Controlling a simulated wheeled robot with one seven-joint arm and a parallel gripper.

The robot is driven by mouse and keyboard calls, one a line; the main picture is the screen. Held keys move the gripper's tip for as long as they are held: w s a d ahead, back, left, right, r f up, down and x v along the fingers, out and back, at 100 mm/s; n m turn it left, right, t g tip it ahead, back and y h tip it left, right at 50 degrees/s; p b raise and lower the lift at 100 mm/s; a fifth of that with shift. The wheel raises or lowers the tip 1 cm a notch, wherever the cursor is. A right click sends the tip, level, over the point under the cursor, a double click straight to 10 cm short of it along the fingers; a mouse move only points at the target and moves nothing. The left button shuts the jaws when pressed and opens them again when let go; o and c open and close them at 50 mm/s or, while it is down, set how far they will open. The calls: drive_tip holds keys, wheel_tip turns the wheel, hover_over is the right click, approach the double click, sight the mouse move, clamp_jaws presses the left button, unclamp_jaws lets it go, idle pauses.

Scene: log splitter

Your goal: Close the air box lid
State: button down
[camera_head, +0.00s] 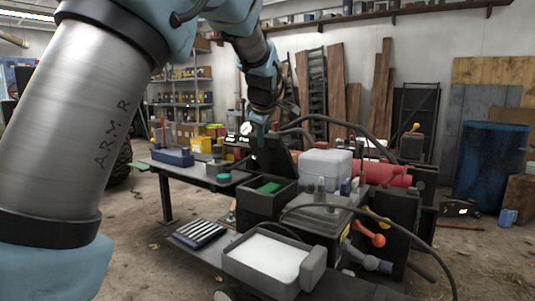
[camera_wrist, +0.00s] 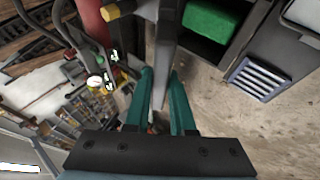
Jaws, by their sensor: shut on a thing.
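The air box (camera_head: 262,204) is a dark open-topped box on the machine in the middle of the head view. A green block (camera_head: 269,187) lies inside it and also shows in the wrist view (camera_wrist: 208,20). Its dark lid (camera_head: 274,157) stands raised, roughly upright, at the back of the box. In the wrist view the lid (camera_wrist: 164,45) shows edge-on as a grey strip. My gripper (camera_head: 262,130) is at the lid's top edge. Its teal fingers (camera_wrist: 161,80) are shut on this edge, one on each side.
A white tank (camera_head: 325,168) and a red cylinder (camera_head: 385,174) stand right of the lid. Black hoses arch over the machine. A pale-filled tray (camera_head: 268,258) sits in front, and a slatted tray (camera_head: 199,232) lies to the left. A workbench (camera_head: 195,172) stands behind.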

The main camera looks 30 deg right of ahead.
drive_tip(key=shift+s+a+f+n+t+h+b, duration=0.2)
drive_tip(key=shift+s+a+f+h+b, duration=0.25)
drive_tip(key=shift+b, duration=0.95)
drive_tip(key=shift+s+a+f+n+t+h+b, duration=0.1)
drive_tip(key=shift+a+f+t+h+b, duration=0.3)
drive_tip(key=shift+b, duration=1)
drive_tip(key=shift+s+a+f+n+h+b, duration=0.1)
drive_tip(key=shift+s+a+f+h+b, duration=0.2)
drive_tip(key=shift+a+f+b, duration=0.75)
drive_tip(key=shift+d+r+b, duration=0.4)
drive_tip(key=shift+r, duration=0.05)
drive_tip(key=c, duration=0.8)
unclamp_jaws()
drive_tip(key=shift+o, duration=0.2)
drive_tip(key=b+v, duration=0.1)
drive_tip(key=v, duration=1)
drive_tip(key=shift+d+f, duration=0.1)
